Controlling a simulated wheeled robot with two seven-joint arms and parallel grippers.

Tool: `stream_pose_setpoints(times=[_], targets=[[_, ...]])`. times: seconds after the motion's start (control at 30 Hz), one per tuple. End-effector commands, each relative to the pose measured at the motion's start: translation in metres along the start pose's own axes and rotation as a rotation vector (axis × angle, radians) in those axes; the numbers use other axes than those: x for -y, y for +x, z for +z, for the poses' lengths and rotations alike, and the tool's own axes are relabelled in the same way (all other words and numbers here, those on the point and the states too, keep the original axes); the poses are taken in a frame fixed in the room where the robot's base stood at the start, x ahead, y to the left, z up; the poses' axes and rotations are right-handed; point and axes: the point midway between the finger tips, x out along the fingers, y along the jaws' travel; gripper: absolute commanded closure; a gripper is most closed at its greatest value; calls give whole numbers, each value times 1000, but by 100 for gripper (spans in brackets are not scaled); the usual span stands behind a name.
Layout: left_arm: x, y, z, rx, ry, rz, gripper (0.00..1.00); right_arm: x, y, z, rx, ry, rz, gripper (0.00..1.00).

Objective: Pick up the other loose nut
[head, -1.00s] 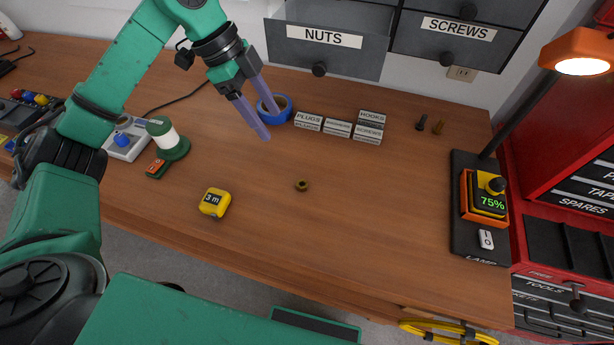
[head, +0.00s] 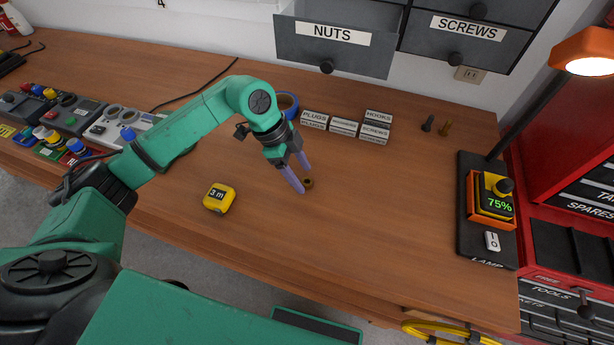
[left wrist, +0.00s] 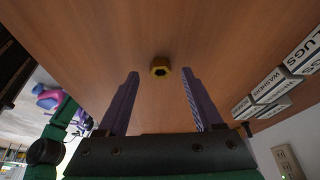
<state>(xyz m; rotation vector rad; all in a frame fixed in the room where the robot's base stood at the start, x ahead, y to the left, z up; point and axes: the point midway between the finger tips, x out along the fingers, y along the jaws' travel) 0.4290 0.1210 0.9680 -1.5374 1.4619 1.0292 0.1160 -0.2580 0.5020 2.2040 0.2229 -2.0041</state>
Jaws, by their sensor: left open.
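A small brass-coloured nut (head: 308,183) lies flat on the wooden workbench (head: 380,230). My left gripper (head: 303,178) is open just above the bench, its purple fingers pointing down close to the nut. In the left wrist view the nut (left wrist: 160,67) is beyond the fingertips, roughly centred between the two fingers (left wrist: 161,72), with nothing between them. The drawer labelled NUTS (head: 333,45) is pulled out at the back; its inside is mostly hidden. My right gripper is not in view.
A yellow tape measure (head: 219,198) lies left of the nut. Small labelled boxes (head: 344,127) and a blue tape roll (head: 287,104) stand behind. The bench front is clear.

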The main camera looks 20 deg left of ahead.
Motion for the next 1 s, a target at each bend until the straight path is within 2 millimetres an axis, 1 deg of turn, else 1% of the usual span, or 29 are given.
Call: stream_pose_setpoints(times=[0.03, 0.1, 0.3, 0.37, 0.4, 0.47, 0.5, 0.83, 0.93, 1.0], targets=[[0, 6, -1, -1, -2, 1, 32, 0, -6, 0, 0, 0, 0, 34], [0, 14, -1, -1, -1, 0, 32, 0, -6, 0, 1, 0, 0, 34], [1, 17, 0, 0, -1, -3, 32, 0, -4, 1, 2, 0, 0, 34], [1, 16, 0, 0, -1, -3, 55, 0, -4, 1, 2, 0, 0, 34], [1, 16, 0, 0, -1, -3, 71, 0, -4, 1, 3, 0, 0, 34], [1, 16, 0, 0, -1, -3, 94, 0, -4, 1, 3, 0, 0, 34], [1, 16, 0, 0, -1, -3, 100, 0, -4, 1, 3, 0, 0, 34], [1, 14, -1, 0, 0, -3, 100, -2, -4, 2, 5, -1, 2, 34], [2, 6, -4, -1, 0, -4, 100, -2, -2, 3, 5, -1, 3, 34], [2, -4, -8, -1, 0, -7, 100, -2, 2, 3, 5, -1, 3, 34]])
